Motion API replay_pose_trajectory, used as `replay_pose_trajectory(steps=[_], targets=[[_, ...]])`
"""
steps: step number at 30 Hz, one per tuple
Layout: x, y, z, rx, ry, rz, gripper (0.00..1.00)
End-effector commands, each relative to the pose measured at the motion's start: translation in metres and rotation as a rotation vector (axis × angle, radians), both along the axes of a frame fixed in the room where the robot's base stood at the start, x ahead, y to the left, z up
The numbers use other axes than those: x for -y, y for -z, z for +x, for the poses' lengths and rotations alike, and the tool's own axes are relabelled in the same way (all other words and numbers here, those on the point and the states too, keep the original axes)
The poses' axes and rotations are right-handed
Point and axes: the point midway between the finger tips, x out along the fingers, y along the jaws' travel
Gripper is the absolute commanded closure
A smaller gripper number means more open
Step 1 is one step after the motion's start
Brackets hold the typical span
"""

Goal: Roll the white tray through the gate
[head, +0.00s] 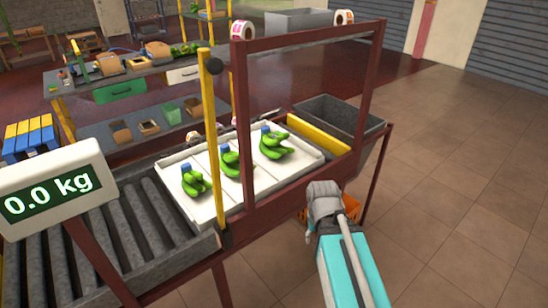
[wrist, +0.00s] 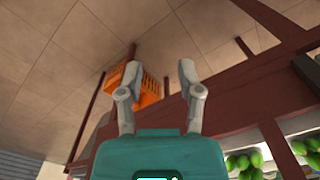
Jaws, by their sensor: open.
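The white tray (head: 215,152) lies on the conveyor in the head view, with three green banana bunches with blue tops in it. A dark red frame (head: 310,38) stands over this stretch, and its near left post (head: 243,110) crosses in front of the tray. I cannot tell exactly how much of the tray is past the gate. My gripper (head: 324,190) is in front of the conveyor, to the right of the tray and apart from it. In the wrist view my gripper (wrist: 160,68) has its two fingers spread with nothing between them. Bananas (wrist: 250,163) show at its lower right.
Grey rollers (head: 130,225) lie left of the tray. A yellow bar (head: 318,134) and a dark bin (head: 340,115) lie at its right end. A yellow post (head: 208,120) stands at the near edge. A scale display (head: 50,190) reads 0.0 kg. An orange crate (wrist: 150,88) sits below. Right floor is clear.

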Motion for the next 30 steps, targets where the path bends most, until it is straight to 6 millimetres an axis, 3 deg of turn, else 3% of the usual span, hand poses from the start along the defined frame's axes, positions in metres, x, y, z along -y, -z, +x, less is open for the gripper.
replay_pose_trajectory(steps=[5, 7, 11, 30], targets=[[-0.002, -0.004, 0.007, 0.0, -0.043, 0.0, 0.53], [-0.017, -0.007, 0.013, 0.0, -0.09, 0.0, 0.53], [-0.024, -0.016, 0.03, 0.0, -0.213, 0.0, 0.53], [-0.066, -0.074, 0.156, -0.001, -1.223, 0.001, 0.53]])
